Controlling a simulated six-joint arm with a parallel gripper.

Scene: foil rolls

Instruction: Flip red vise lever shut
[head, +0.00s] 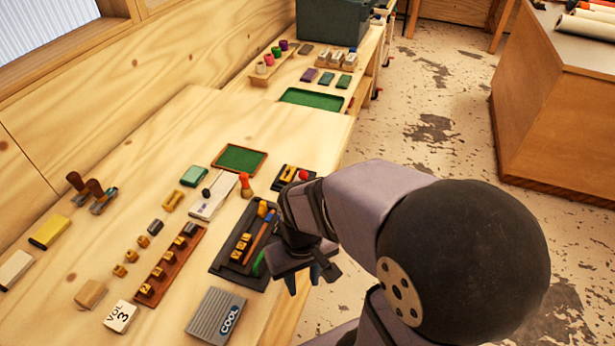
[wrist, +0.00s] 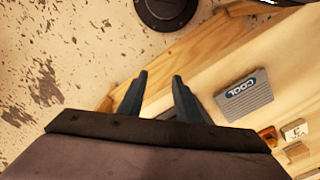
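A small dark block with yellow pieces and a red ball knob (head: 303,175) sits on the bench near its right edge, just beyond my arm. An upright orange-red handle (head: 245,182) stands to its left, beside a pale block with a black knob (head: 212,197). I cannot tell for certain which red part is the vise lever, or its exact position. My gripper (head: 303,280) is open and empty near the bench's right edge, apart from both red parts. In the wrist view its two fingers (wrist: 158,92) are spread with nothing between them. Neither red part shows there.
A dark tray (head: 222,266) with a brush and yellow blocks lies beside my gripper. A grey COOL box (head: 216,315) is on the bench's near side, also in the wrist view (wrist: 245,95). A wooden rack (head: 170,265) holds several blocks. Open floor (head: 440,130) lies right.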

